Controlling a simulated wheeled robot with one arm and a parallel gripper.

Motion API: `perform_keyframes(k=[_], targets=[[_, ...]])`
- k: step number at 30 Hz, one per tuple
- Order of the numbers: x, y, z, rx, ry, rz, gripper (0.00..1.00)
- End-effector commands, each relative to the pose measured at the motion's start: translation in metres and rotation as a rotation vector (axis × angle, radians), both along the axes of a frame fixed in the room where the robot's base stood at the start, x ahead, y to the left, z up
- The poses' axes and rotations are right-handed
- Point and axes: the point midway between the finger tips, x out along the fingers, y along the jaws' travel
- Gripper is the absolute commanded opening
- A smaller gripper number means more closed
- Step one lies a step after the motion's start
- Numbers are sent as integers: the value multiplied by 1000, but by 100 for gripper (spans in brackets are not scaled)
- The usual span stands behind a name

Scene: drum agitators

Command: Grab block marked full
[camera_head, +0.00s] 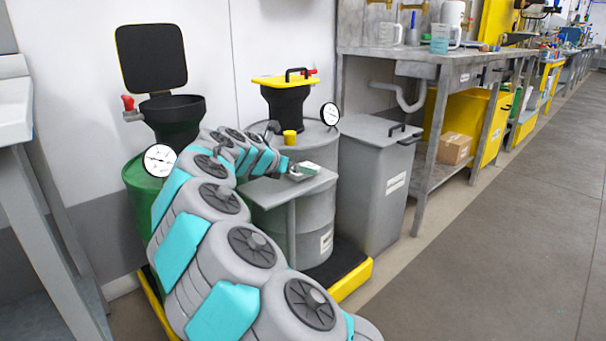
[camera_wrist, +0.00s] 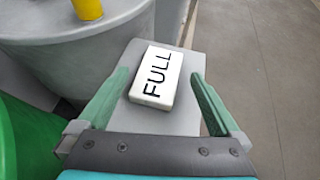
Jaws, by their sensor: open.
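A white block marked FULL (camera_wrist: 157,78) lies on a small grey shelf (camera_wrist: 142,50) in the wrist view. My gripper (camera_wrist: 160,88) is open, with one green finger on each side of the block. Gaps show between the block and both fingers, and I cannot tell the exact height of the fingers over the shelf. In the head view my gripper (camera_head: 292,174) is over the shelf (camera_head: 262,193) in front of the grey drum, where the block is small and partly hidden.
A grey drum (camera_head: 318,210) with a yellow cap (camera_head: 290,137), a gauge (camera_head: 330,114) and a black funnel (camera_head: 286,105) stands right behind the shelf. A green drum (camera_head: 140,190) is to the left. A grey bin (camera_head: 372,190) stands to the right. Open floor (camera_head: 480,250) lies further right.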

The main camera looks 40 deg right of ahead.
Motion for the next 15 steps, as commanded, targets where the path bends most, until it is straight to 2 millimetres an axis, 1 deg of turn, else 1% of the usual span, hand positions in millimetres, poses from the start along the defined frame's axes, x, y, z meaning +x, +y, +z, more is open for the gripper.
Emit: perform_keyframes(k=[1,6,14,15], targets=[[1,-6,-4,-1,-1,-1,100],[4,-15,-7,-2,-2,0,100],[5,-16,-8,-2,-2,0,100],[5,-16,-8,-2,-1,1,96]])
